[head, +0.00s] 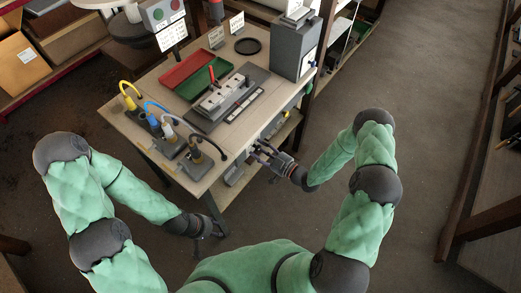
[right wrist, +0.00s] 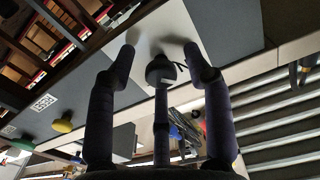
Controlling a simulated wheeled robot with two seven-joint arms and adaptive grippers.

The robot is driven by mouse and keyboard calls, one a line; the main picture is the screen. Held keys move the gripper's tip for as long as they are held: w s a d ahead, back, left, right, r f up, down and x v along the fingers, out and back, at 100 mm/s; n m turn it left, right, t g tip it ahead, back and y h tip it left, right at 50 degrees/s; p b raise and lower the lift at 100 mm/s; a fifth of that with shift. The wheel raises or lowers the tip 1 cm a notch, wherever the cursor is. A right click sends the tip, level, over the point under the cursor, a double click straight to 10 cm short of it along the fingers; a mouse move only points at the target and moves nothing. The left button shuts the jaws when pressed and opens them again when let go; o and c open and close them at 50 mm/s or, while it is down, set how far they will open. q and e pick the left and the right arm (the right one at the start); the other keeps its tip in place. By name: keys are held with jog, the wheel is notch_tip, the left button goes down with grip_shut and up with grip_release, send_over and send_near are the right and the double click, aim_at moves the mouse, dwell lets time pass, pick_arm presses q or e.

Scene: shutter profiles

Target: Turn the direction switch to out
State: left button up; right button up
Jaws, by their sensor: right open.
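My right gripper (head: 262,152) is at the front edge of the workbench in the head view. In the right wrist view its dark fingers (right wrist: 159,60) reach up the picture and are spread apart, with nothing clasped. A round black knob (right wrist: 160,68) on a pale panel (right wrist: 166,25) shows between the fingertips and may be the direction switch. A finger partly covers it, and I cannot read its setting or tell whether a finger touches it. My left gripper (head: 217,226) hangs low beside the bench's near left leg, too small and dark to judge.
The workbench (head: 222,139) holds a red tray (head: 185,69), a green tray (head: 208,80), a grey box (head: 292,50) and several stands with coloured cables. Yellow (right wrist: 62,125) and green (right wrist: 22,144) buttons are left of the knob. The floor right of the bench is free.

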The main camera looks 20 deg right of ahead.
jog(key=shift+c, duration=0.2)
grip_shut()
jog(key=shift+m, duration=0.3)
jog(key=m, duration=1.7)
jog(key=shift+s+a, duration=0.2)
jog(key=shift+s, duration=0.05)
jog(key=shift+m, duration=0.3)
